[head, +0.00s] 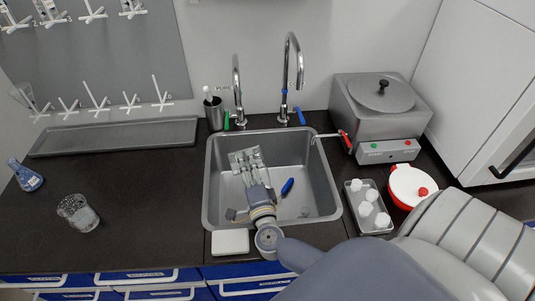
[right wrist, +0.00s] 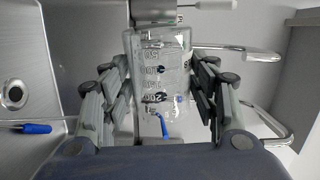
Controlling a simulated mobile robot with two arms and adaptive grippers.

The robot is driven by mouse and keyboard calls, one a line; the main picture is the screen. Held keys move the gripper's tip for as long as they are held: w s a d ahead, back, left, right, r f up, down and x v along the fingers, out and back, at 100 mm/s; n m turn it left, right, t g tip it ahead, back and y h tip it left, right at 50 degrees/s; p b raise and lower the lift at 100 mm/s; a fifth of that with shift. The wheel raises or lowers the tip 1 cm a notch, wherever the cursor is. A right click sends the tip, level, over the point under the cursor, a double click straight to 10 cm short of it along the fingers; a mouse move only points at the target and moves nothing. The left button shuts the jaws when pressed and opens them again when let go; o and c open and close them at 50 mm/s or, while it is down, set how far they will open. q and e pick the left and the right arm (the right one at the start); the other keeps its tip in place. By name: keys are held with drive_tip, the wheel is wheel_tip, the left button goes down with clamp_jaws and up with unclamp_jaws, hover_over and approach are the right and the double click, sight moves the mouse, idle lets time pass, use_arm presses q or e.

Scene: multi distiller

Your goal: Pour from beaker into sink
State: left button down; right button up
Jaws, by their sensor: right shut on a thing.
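A clear beaker (right wrist: 158,70) with dark graduation marks is between the fingers of my right gripper (right wrist: 160,92) in the right wrist view. In the head view, that gripper (head: 245,160) is shut on the beaker over the left part of the grey sink (head: 322,170). The beaker's exact tilt and any contents are hard to tell. Another glass beaker (head: 78,212), with pale contents, stands on the counter at left. My left gripper is out of view.
A blue object (head: 288,187) lies in the sink. Two taps (head: 299,70) rise behind it. A white block (head: 230,242) is at its front edge. A flask (head: 25,177), grey tray (head: 115,137), steel bath (head: 380,110) and bottle tray (head: 370,225) stand around. The left counter is mostly clear.

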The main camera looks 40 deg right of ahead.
drive_tip(key=shift+d+f+m, duration=0.15)
drive_tip(key=shift+m, duration=0.25)
drive_tip(key=shift+s+d+m, duration=0.1)
drive_tip(key=shift+m, duration=0.3)
